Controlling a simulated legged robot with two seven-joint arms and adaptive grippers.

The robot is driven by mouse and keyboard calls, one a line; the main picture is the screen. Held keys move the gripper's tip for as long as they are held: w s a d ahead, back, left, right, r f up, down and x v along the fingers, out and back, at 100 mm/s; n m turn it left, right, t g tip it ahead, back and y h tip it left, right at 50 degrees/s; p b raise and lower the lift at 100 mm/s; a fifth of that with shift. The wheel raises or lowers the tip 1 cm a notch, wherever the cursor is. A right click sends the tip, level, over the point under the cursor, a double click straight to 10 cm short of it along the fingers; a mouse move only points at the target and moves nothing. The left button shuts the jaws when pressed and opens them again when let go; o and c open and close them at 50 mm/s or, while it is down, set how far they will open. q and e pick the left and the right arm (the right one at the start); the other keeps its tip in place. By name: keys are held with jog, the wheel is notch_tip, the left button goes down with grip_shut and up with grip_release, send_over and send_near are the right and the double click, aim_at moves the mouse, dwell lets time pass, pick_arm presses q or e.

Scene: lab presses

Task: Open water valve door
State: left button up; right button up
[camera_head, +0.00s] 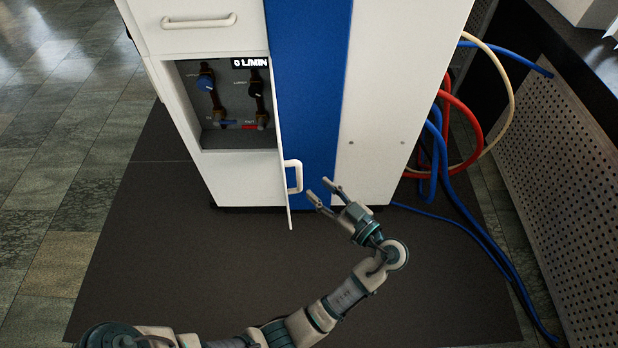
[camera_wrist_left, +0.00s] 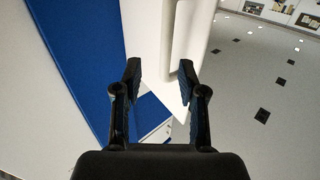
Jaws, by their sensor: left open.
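The water valve door (camera_head: 284,190) is a thin white panel, swung out from the white cabinet and seen almost edge-on. Its white handle (camera_head: 298,176) is on the right-hand face. In the left wrist view the open fingers (camera_wrist_left: 158,68) point toward the door panel (camera_wrist_left: 146,40) and handle (camera_wrist_left: 180,40). My right gripper is in neither view.
A blue cabinet panel (camera_head: 306,90) stands behind the door. A drawer with a handle (camera_head: 198,22) is above the compartment. Red, blue and cream hoses (camera_head: 470,130) hang at the right, beside a perforated panel (camera_head: 570,150). The dark floor mat (camera_head: 180,250) in front is clear.

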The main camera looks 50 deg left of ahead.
pick_arm(q)
jog(key=shift+d, duration=2.35)
